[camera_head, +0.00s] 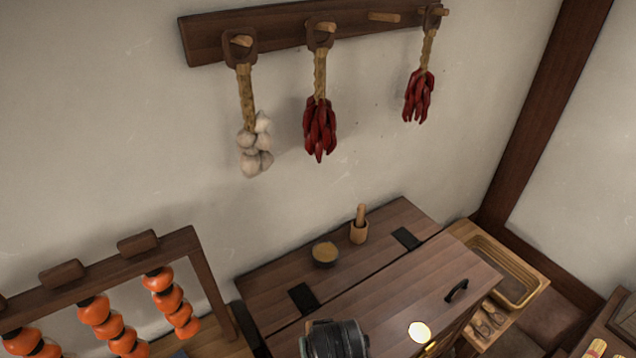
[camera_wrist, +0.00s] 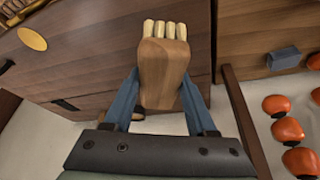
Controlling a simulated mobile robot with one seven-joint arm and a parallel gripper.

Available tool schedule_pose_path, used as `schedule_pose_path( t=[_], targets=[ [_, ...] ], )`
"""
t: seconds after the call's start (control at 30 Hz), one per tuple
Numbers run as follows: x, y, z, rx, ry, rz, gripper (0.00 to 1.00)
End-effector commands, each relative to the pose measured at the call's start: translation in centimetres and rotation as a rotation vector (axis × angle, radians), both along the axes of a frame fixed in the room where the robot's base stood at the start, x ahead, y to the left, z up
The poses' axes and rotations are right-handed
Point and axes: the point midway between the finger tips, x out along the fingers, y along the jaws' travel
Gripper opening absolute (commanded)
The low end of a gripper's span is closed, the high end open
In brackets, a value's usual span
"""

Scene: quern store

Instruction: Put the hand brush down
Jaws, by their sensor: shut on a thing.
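The hand brush (camera_wrist: 165,72) is a brown wooden block with several pale bristle tufts at its far end, in the wrist view. My gripper (camera_wrist: 160,88) has its two blue fingers closed on either side of the brush body. The tufts point away from my wrist. A wooden chest top (camera_wrist: 90,60) lies beyond the brush; I cannot tell how far below it is, or whether the brush touches it. In the head view the brush and fingers are not seen; only a dark part of my arm shows at the bottom edge, in front of the chest (camera_head: 380,290).
A small bowl (camera_head: 325,255) and a mortar with pestle (camera_head: 359,230) stand at the chest's back. A pale yellow disc (camera_head: 420,331) is near its front, beside a black handle (camera_head: 456,290). A wooden tray (camera_head: 538,278) is at right. A rack (camera_head: 212,280) with orange fruit strings stands left.

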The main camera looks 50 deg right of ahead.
Motion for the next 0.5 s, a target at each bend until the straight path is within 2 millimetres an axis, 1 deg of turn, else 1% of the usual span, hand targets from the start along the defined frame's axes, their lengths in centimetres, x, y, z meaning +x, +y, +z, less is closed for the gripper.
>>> schedule_pose_path(
  t=[0.17, 0.33, 0.4, 0.5],
  targets=[
    [0.0, 0.0, -1.7, 0.001, 0.002, 0.001, 0.05],
    [0.0, 0.0, -4.1, 0.0, 0.001, 0.001, 0.05],
    [0.0, 0.0, -4.8, 0.0, 0.0, 0.001, 0.05],
    [0.1, 0.0, -5.0, -0.002, -0.002, 0.002, 0.05]
  ],
)
